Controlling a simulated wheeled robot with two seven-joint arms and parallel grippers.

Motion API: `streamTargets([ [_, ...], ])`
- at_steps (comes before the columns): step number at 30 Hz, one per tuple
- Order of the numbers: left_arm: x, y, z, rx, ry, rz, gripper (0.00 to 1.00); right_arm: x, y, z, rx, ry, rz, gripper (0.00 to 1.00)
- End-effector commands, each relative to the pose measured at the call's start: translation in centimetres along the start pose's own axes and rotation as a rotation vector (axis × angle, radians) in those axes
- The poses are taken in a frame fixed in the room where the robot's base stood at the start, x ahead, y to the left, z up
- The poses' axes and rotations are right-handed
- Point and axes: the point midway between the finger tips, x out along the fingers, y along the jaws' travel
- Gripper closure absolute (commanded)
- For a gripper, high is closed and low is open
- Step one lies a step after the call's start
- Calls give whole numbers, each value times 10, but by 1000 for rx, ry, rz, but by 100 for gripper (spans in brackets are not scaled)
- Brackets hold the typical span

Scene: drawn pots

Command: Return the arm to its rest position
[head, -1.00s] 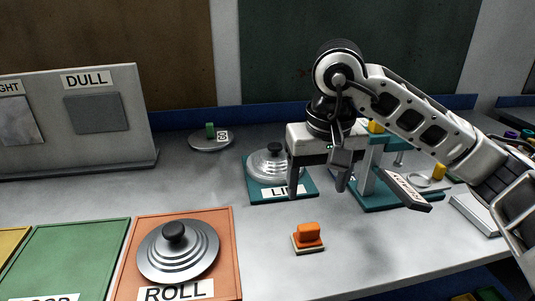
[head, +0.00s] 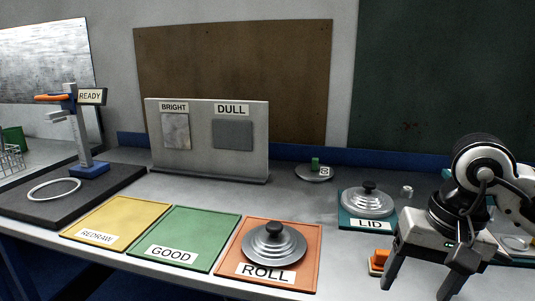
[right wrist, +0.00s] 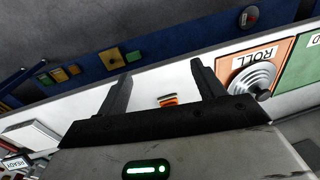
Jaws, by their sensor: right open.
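My right gripper (head: 418,281) is at the lower right of the head view, open and empty. In the right wrist view, its two dark fingers (right wrist: 160,78) are spread wide with nothing between them in their grasp. My left gripper is not in view.
A metal lid lies on the orange ROLL mat (head: 228,268). Another lid lies on the teal LID mat (head: 349,222). The green GOOD mat (head: 190,232) and yellow REDRAW mat (head: 125,217) are bare. The BRIGHT/DULL board (head: 200,163) stands behind. A READY stand (head: 85,140) is at left.

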Motion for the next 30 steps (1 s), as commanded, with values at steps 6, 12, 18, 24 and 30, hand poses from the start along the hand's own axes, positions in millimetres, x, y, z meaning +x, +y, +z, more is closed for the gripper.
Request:
streamTargets([
  [6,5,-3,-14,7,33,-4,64,30,-47,34,97,-192,-211,32],
  [12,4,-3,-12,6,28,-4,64,43,-110,85,324,-543,-485,32],
  [18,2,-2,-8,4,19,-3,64,10,-180,119,931,-1330,-799,32],
  [24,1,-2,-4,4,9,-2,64,21,-166,51,1790,-2368,-787,32],
  [30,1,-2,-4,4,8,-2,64,145,-89,22,-1252,1673,192,32],
])
